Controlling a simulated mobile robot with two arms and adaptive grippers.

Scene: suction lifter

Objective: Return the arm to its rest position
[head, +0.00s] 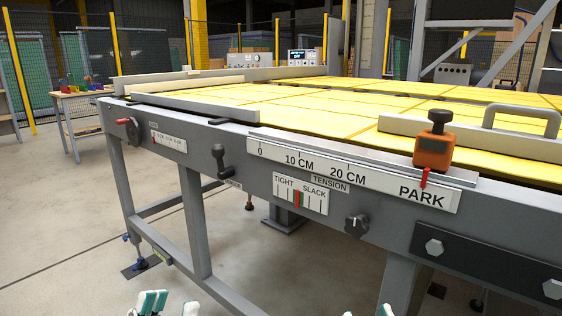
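My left gripper (170,304) shows only its white and teal fingertips at the bottom edge of the head view. Its tips look spread, with floor between them and nothing held. My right gripper (366,312) barely shows at the bottom edge, right of centre, and most of it is cut off. Both grippers appear low, in front of the grey table frame (200,215) and apart from it. My arm links are out of view.
The long table has a yellow top (300,103). Its front rail carries a scale strip (380,190), an orange block with a black knob (433,150) at PARK, a tension gauge (300,194), a red-handled knob (128,128) and a black lever (220,160).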

